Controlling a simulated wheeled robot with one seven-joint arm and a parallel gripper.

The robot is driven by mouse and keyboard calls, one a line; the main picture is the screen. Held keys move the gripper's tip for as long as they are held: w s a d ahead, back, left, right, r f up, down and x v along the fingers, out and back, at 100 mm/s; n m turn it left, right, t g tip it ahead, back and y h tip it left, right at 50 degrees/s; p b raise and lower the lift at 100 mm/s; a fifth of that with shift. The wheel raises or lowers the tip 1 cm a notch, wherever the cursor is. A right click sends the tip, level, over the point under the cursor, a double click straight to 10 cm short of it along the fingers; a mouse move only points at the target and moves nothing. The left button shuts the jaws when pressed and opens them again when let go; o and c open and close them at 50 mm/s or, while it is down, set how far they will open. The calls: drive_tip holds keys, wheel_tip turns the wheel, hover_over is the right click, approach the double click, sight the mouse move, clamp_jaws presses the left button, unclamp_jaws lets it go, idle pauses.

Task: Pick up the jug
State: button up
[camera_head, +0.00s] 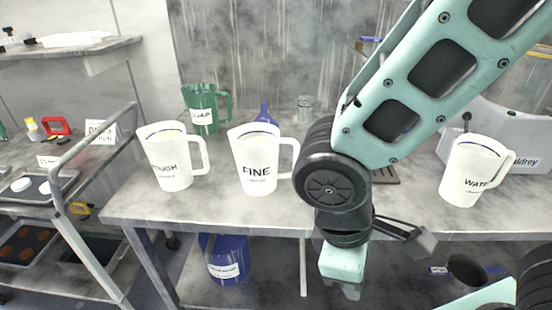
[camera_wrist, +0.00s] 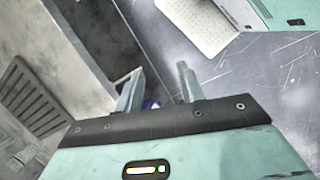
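Several jugs stand on the grey bench. A white jug marked "ROUGH" (camera_head: 171,160) is at the left, and a white jug marked "FINE" (camera_head: 256,163) is right of it. A white jug marked "WATER" (camera_head: 470,174) is at the right. A green jug marked "SOAP" (camera_head: 201,110) stands behind the first two. My gripper (camera_head: 349,290) hangs low in front of the bench edge, apart from every jug. In the wrist view my gripper (camera_wrist: 158,88) has its fingers spread, with nothing held between them. No jug can be made out there.
The bench (camera_head: 222,207) has a front edge close to my arm. A dark slatted grate (camera_wrist: 32,98) lies on it. A metal rail (camera_head: 88,249) stands at the left. A grey machine (camera_head: 500,135) is behind the "WATER" jug.

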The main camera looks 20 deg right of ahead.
drive_tip(key=w+d+f+n+t+h, duration=0.1)
drive_tip(key=w+d+f+n+h, duration=0.2)
drive_tip(key=d+n+h, duration=0.15)
drive_tip(key=n+t+y+p, duration=0.2)
drive_tip(key=n+t+p, duration=0.1)
drive_tip(key=n+t, duration=1.4)
approach(296, 148)
drive_tip(key=shift+f+p+x, duration=0.2)
drive_tip(key=shift+p+x, duration=0.75)
drive_tip(key=shift+x, duration=1.8)
drive_tip(key=shift+f+p+x, duration=0.15)
drive_tip(key=shift+p+x, duration=0.75)
drive_tip(key=shift+x, duration=1.85)
drive_tip(key=shift+s+d, duration=0.1)
drive_tip(key=shift+c, duration=0.2)
clamp_jaws()
